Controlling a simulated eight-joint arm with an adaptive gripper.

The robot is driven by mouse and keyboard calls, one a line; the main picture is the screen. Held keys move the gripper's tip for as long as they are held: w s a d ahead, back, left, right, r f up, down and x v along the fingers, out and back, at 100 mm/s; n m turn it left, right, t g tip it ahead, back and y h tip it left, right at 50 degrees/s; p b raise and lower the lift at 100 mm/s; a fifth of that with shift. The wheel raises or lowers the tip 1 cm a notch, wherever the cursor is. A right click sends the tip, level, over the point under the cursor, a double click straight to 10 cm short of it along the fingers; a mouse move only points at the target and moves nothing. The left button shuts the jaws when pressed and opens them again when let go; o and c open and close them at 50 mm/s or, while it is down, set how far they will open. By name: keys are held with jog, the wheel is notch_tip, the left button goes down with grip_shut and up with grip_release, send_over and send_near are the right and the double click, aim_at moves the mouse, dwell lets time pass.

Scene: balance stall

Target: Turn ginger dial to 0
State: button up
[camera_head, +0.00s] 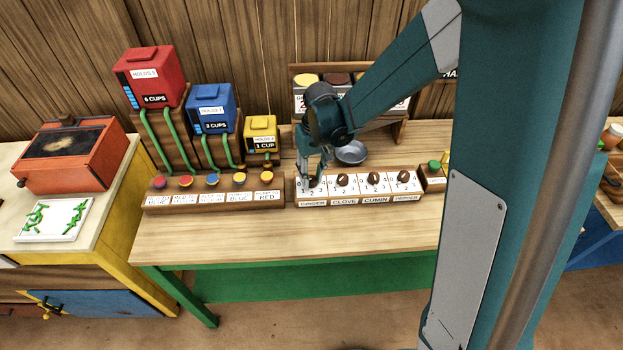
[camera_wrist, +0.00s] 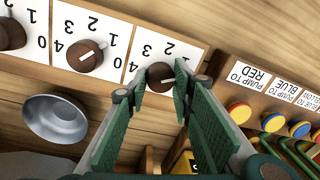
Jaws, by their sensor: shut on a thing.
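The ginger dial (camera_wrist: 158,76) is a round brown knob with a white mark on a white card numbered around it. It is leftmost of the row above the GINGER label (camera_head: 313,204). My gripper (camera_wrist: 161,79) is shut on the ginger dial, one green-padded finger on each side. In the head view my gripper (camera_head: 311,180) reaches down over the dial and largely hides it. In the wrist view the white mark lies toward the right finger. That finger hides the 0 position, so I cannot tell the exact reading.
The clove dial (camera_head: 342,180), cumin dial (camera_head: 373,178) and pepper dial (camera_head: 403,176) stand to the right in the row. A metal bowl (camera_head: 351,153) sits behind. The button panel (camera_head: 213,199) is close on the left. The table front is clear.

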aim_at(315, 179)
jog(key=m+b, duration=0.1)
jog(key=m, duration=0.4)
jog(key=shift+m+t+b, duration=0.3)
jog(key=shift+m, duration=0.1)
jog(key=o, duration=0.9)
jog(key=shift+r, duration=0.2)
jog(key=shift+s+d+r, duration=0.1)
jog(key=shift+d+r, duration=0.05)
jog(key=shift+r, duration=1.8)
jog(key=shift+d+r, duration=0.2)
jog(key=shift+r, duration=1.7)
jog(key=shift+s+d+r, duration=0.1)
jog(key=shift+d+r, duration=0.05)
jog(key=shift+r, duration=1.8)
